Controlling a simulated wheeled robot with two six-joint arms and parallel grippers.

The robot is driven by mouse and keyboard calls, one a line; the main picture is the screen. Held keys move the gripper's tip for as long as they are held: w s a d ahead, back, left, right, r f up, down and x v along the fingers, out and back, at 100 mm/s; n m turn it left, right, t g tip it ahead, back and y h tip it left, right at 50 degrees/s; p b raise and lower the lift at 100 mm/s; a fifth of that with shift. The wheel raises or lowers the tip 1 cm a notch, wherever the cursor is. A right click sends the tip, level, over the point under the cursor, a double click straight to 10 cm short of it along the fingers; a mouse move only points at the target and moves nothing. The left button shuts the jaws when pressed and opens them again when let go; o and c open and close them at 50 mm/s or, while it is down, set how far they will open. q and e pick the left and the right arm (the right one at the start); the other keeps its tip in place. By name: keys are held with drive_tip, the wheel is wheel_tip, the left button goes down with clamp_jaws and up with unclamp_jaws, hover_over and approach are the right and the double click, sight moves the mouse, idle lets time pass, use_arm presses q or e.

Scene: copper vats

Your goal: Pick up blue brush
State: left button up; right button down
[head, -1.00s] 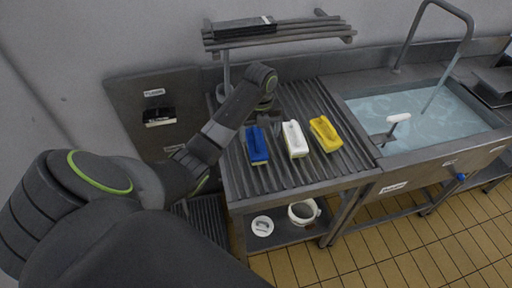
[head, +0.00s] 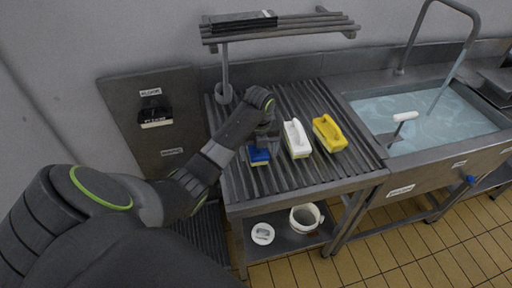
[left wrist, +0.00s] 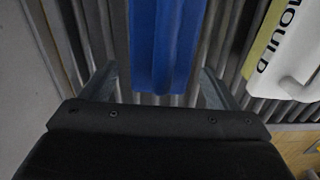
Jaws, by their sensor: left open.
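The blue brush (head: 259,156) lies on the ribbed metal drainboard (head: 265,185), leftmost of three brushes. My left gripper (head: 264,143) is over it in the head view and hides its far part. In the left wrist view the blue brush (left wrist: 167,45) runs up between the two fingers of my open left gripper (left wrist: 160,84). A gap shows on each side, and no finger appears to touch it. My right gripper is not in view.
A white brush (head: 297,139) stands close to the right, with a yellow brush (head: 329,133) beyond it. A water-filled sink (head: 420,115) lies further right. A rod shelf (head: 280,31) hangs above the drainboard's back.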

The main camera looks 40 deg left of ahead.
use_arm(q)
drive_tip(key=shift+c, duration=0.4)
drive_tip(key=c, duration=1)
drive_tip(key=shift+c, duration=0.4)
